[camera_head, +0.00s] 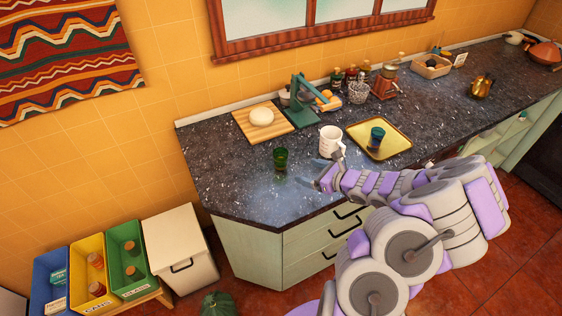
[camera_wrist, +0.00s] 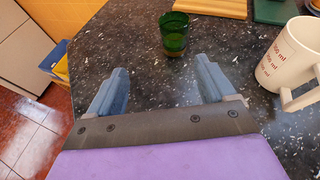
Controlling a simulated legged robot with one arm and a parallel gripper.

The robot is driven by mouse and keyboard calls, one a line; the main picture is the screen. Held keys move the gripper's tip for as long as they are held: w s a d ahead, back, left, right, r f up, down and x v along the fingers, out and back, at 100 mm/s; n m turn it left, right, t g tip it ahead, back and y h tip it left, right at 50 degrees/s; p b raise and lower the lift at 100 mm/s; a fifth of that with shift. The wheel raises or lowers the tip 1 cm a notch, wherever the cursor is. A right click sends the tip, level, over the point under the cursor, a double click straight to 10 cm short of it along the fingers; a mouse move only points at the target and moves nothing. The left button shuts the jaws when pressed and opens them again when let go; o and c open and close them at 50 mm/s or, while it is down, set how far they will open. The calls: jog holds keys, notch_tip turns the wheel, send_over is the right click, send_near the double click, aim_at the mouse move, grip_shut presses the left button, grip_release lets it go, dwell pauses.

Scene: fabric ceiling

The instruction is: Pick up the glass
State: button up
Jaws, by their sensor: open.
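A green glass (camera_head: 280,158) stands upright on the dark speckled counter (camera_head: 235,185), left of the white mug. It also shows in the wrist view (camera_wrist: 174,34), ahead of my gripper (camera_wrist: 161,84) and slightly right of the middle between the fingers. My gripper is open and empty, its two blue-grey fingers spread apart, with the glass beyond the fingertips and not touched. A second glass, blue-green (camera_head: 377,137), stands on the yellow tray (camera_head: 398,141) to the right. In the head view my gripper (camera_head: 318,184) is over the front part of the counter, its fingers small and partly hidden.
A white mug with markings (camera_head: 331,141) stands right of the green glass, close to my right finger's side in the wrist view (camera_wrist: 290,52). A cutting board (camera_head: 246,127) with dough and a green press (camera_head: 301,103) stand behind. The counter's left front is clear.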

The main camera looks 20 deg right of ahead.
jog(key=shift+s+d+f+m+h, duration=0.3)
jog(key=shift+d+f+m, duration=0.15)
jog(key=shift+d+f, duration=0.2)
jog(key=shift+s+d+f+m+h, duration=0.15)
jog(key=shift+d+f+m+h, duration=0.15)
jog(key=shift+d+f+m, duration=0.25)
jog(key=shift+w+f, duration=0.25)
jog(key=shift+f, duration=0.05)
jog(key=b, duration=0.2)
send_near(285, 166)
jog(key=x, duration=0.5)
jog(key=shift+d+f, duration=0.1)
jog(key=shift+d, duration=0.15)
jog(key=shift+w+a+f, duration=0.1)
jog(key=shift+w, duration=0.4)
jog(key=b+x, duration=0.2)
jog(key=x, duration=0.3)
jog(key=shift+s+a, duration=0.1)
jog(key=shift+a, duration=0.1)
jog(key=shift+c, duration=0.3)
